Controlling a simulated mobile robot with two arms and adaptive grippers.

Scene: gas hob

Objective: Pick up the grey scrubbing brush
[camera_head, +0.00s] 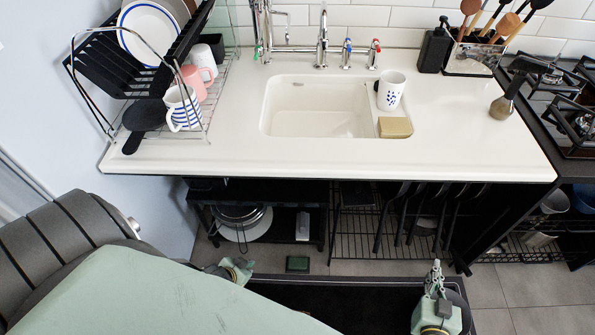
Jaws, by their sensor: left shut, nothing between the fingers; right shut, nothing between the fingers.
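The grey scrubbing brush (502,106) is on the white countertop (455,130) at the right, near the hob. Its round head rests on the counter and its dark handle tilts up and to the right. My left gripper (240,268) is low in the view, partly hidden by my own green arm, well below and left of the brush. My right gripper (436,268) is shut and empty, in front of the counter and below its front edge, below and left of the brush. Neither gripper touches the brush.
A white sink (300,122) holds a spotted mug (391,91) and a yellow sponge (395,127) on its right ledge. A dish rack (105,68) stands left. A utensil holder (472,58), dark bottle (434,48) and gas hob (560,95) are near the brush. Counter left of the brush is clear.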

